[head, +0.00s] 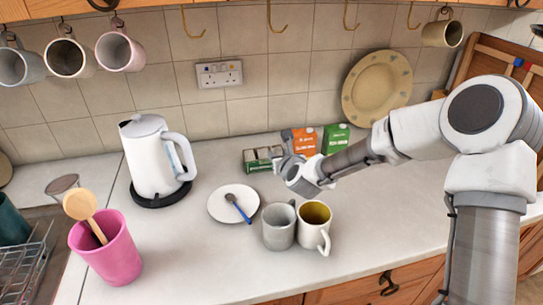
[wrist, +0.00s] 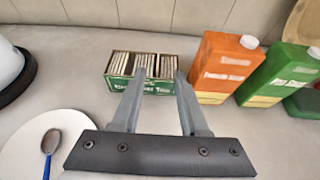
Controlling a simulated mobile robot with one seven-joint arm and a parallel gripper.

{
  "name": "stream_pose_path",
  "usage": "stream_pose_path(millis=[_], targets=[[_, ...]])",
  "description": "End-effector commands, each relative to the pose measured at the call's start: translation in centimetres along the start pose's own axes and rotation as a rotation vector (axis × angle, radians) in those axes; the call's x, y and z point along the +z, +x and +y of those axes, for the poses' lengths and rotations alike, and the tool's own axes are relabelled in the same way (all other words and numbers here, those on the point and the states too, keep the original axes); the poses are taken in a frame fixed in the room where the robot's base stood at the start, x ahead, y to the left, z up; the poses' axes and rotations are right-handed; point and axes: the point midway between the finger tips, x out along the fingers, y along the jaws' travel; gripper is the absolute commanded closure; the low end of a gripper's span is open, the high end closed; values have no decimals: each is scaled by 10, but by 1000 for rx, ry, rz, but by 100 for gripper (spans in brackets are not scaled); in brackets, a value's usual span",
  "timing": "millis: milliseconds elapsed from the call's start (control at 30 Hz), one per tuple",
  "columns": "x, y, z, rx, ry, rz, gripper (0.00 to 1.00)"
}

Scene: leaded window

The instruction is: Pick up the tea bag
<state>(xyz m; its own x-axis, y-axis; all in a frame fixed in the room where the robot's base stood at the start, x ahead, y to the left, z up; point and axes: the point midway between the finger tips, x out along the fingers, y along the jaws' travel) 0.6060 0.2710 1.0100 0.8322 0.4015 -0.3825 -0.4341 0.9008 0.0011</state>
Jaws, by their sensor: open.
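A green tea box (wrist: 120,86) with an open top stands on the counter near the back wall. It holds several upright, pale tea bags (wrist: 142,64) packed in rows. The box also shows in the head view (head: 250,161), left of my gripper and partly hidden behind it. My gripper (wrist: 163,78) is open and empty, with its two fingers reaching toward the box in the wrist view. The fingertips overlap the front of the box in that view; I cannot tell whether they touch it. In the head view my gripper (head: 281,163) is above the counter, close to the box.
An orange carton (wrist: 222,66) and a green carton (wrist: 277,76) stand right of the box. A white plate with a spoon (head: 220,212), a grey mug (head: 278,232) and a white mug (head: 322,235) are in front. A white kettle (head: 150,160) stands left.

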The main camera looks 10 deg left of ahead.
Motion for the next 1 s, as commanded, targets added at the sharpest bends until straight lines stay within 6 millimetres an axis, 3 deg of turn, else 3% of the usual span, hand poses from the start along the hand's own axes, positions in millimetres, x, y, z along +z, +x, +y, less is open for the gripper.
stream_pose_path(millis=[267, 600, 933, 1000], targets=[[0, 18, 2, 2, -1, 1, 56], [3, 59, 4, 1, -1, 0, 56], [3, 64, 3, 0, -1, 1, 56], [3, 64, 3, 0, -1, 1, 67]])
